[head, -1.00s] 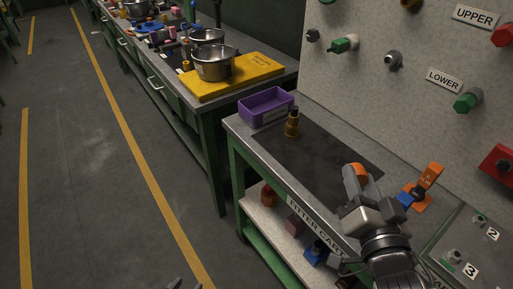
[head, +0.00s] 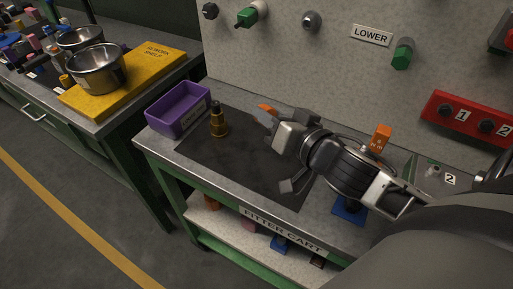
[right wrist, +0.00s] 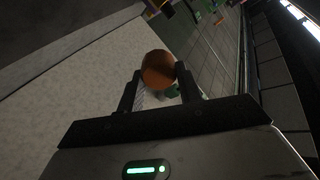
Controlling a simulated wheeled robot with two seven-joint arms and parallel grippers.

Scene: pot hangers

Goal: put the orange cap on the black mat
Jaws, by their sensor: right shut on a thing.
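The orange cap (head: 265,108) is held at the tips of my right gripper (head: 269,114), above the far part of the black mat. Its contact with the mat does not show, and the fingers partly cover it. In the right wrist view the round orange cap (right wrist: 158,68) sits between the two fingers, which are shut on it. The black mat (head: 238,160) lies flat on the cart top, partly covered by my right arm. My left gripper is not in view.
A brass, dark-topped piece (head: 219,125) stands on the mat's left part. A purple bin (head: 178,110) stands beyond the mat's left end. An orange upright piece (head: 381,138) and a blue piece (head: 348,211) are near my arm. The pegged wall (head: 290,55) rises behind.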

